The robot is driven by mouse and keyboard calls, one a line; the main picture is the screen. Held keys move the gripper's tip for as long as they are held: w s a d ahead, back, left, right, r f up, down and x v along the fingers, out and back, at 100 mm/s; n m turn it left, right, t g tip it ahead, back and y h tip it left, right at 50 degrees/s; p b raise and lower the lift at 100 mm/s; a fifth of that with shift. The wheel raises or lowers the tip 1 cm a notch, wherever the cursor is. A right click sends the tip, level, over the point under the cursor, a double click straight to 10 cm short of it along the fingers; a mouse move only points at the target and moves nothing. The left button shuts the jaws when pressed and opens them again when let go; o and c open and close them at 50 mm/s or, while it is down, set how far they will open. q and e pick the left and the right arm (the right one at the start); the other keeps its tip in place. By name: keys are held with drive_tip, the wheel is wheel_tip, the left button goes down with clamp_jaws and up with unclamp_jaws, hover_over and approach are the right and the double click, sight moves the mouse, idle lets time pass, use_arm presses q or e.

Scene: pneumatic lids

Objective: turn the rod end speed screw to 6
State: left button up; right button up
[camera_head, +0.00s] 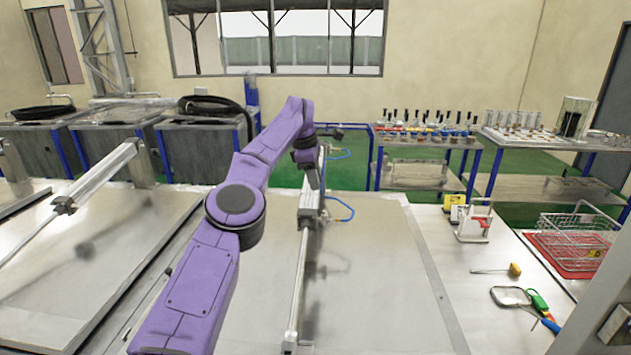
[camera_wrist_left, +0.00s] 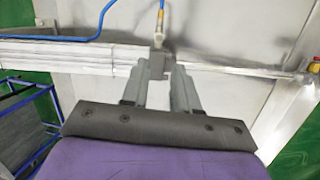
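A pneumatic cylinder (camera_head: 309,206) lies on the middle metal lid, with its thin rod (camera_head: 298,285) running toward the front. In the left wrist view, the cylinder body (camera_wrist_left: 60,55) is on the left and the rod (camera_wrist_left: 250,75) on the right. At the body's rod end stands a grey block (camera_wrist_left: 158,65) with a small pale fitting (camera_wrist_left: 156,42) and a blue hose above it. The speed screw and its scale cannot be made out. My left gripper (camera_head: 317,183) is over the cylinder; its fingers (camera_wrist_left: 161,80) are apart, with tips close to the block. Contact is unclear. My right gripper is not in view.
A second cylinder (camera_head: 105,175) lies on the lid at left. A blue hose (camera_head: 342,211) loops beside the middle cylinder. At right are a screwdriver (camera_head: 498,270), a magnifier-like tool (camera_head: 511,297), a white holder (camera_head: 474,223) and a wire basket (camera_head: 580,233). The middle lid's right part is clear.

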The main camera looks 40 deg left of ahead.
use_arm(q)
drive_tip(key=shift+o, duration=0.2)
drive_tip(key=w+d+f+m+g+y+b, duration=0.1)
drive_tip(key=w+d+f+m+y+b, duration=0.1)
drive_tip(key=d+f+b, duration=0.3)
drive_tip(key=shift+w+d+f+b, duration=0.35)
drive_tip(key=shift+d+f+b, duration=0.05)
drive_tip(key=shift+d+b, duration=0.65)
drive_tip(key=n+g+y+b, duration=0.2)
drive_tip(key=n+y+b, duration=0.6)
drive_tip(key=n+y, duration=0.95)
approach(325, 211)
drive_tip(key=d+n+h, duration=0.3)
drive_tip(key=d, duration=0.1)
drive_tip(key=a+n+p, duration=0.1)
drive_tip(key=a+n, duration=0.3)
drive_tip(key=a+n+y+p, duration=0.1)
drive_tip(key=a+n+p, duration=0.1)
drive_tip(key=a+n, duration=0.1)
drive_tip(key=a+n+y+p, duration=0.1)
drive_tip(key=a+n+p, duration=0.1)
drive_tip(key=a+n, duration=0.2)
drive_tip(key=shift+a+r+n, duration=0.3)
drive_tip(key=shift+r+n, duration=0.1)
drive_tip(key=shift+n, duration=0.15)
